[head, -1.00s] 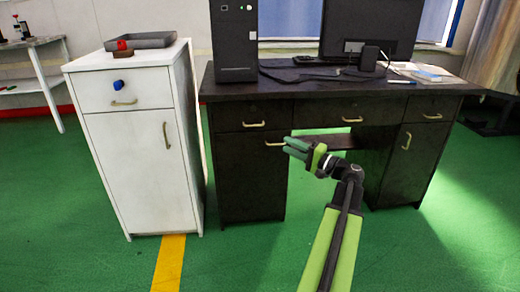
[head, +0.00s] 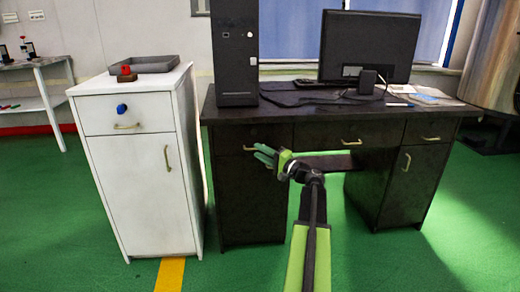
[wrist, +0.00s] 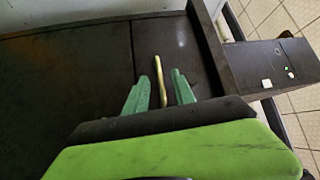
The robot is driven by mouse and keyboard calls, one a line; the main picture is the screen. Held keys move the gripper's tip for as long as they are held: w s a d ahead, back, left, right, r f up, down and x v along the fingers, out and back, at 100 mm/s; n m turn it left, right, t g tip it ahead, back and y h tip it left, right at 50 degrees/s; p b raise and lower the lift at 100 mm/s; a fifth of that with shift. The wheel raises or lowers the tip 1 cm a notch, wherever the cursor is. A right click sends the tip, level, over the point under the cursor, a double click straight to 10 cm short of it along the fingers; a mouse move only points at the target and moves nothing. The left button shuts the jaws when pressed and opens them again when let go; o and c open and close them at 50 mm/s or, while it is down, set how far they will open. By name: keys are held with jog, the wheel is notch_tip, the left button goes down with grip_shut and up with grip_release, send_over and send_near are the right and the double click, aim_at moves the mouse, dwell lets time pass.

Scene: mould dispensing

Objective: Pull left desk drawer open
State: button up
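The left desk drawer (head: 228,136) is the dark front under the computer tower, and it looks shut. Its gold bar handle (head: 249,149) shows just left of my gripper (head: 259,155) in the head view. In the wrist view the handle (wrist: 158,62) lies between the two green fingertips of my gripper (wrist: 160,76), which are spread apart. Clear gaps show on both sides of the bar, so the fingers are not closed on it. How deep the handle sits between them is hard to tell.
The black desk (head: 330,114) carries a tower (head: 235,60), a monitor (head: 365,45) and cables. A white cabinet (head: 140,180) with a grey tray (head: 150,65) stands close on the left. The green floor in front is clear.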

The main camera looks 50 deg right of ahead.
jog(key=shift+w+a+r, duration=0.1)
jog(key=shift+w, duration=0.65)
grip_shut()
dwell(0.9)
